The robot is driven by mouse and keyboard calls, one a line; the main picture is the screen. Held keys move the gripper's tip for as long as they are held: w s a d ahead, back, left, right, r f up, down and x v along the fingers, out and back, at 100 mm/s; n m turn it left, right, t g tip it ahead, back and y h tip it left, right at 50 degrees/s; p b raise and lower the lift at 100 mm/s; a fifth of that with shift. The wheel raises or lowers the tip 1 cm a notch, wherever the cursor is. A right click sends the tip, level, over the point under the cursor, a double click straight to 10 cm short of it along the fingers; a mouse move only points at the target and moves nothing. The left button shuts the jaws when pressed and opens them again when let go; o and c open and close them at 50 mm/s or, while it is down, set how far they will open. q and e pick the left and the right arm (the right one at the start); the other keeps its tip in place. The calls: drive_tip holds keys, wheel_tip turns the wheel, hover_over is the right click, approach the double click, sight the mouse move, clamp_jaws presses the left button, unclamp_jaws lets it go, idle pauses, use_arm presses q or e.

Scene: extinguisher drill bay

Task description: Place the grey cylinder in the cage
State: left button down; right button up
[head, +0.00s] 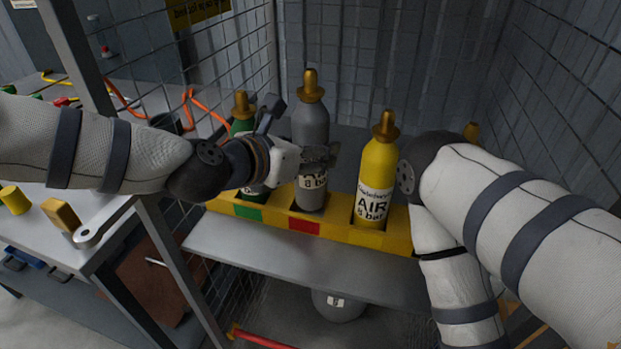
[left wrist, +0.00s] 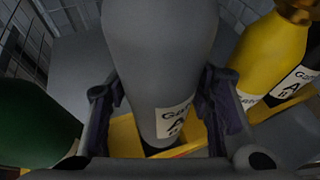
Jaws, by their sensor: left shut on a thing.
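The grey cylinder (head: 310,125) stands upright in the head view, with a brass top and a white label. Its lower end is in the middle slot of the yellow rack (head: 388,240) inside the wire cage (head: 400,70). My left gripper (head: 318,160) is shut on its body from the left. In the left wrist view the cylinder (left wrist: 160,60) fills the space between the two fingers (left wrist: 165,110). Whether its base touches the bottom of the slot is hidden. My right arm comes in from the right, and its gripper is out of view.
A green cylinder (head: 241,126) stands in the rack's left slot, partly behind my gripper. A yellow AIR cylinder (head: 378,175) stands in the right slot, close to my right arm. A workbench (head: 60,235) with tools is at left. A grey shelf (head: 300,268) fronts the rack.

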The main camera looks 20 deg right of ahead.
use_arm(q)
drive_tip(key=shift+w+f, duration=0.1)
drive_tip(key=shift+f, duration=1.85)
drive_tip(key=shift+f, duration=0.2)
drive_tip(key=c, duration=0.8)
unclamp_jaws()
drive_tip(key=shift+f+b, duration=0.15)
drive_tip(key=shift+b, duration=0.15)
drive_tip(key=shift+o, duration=0.2)
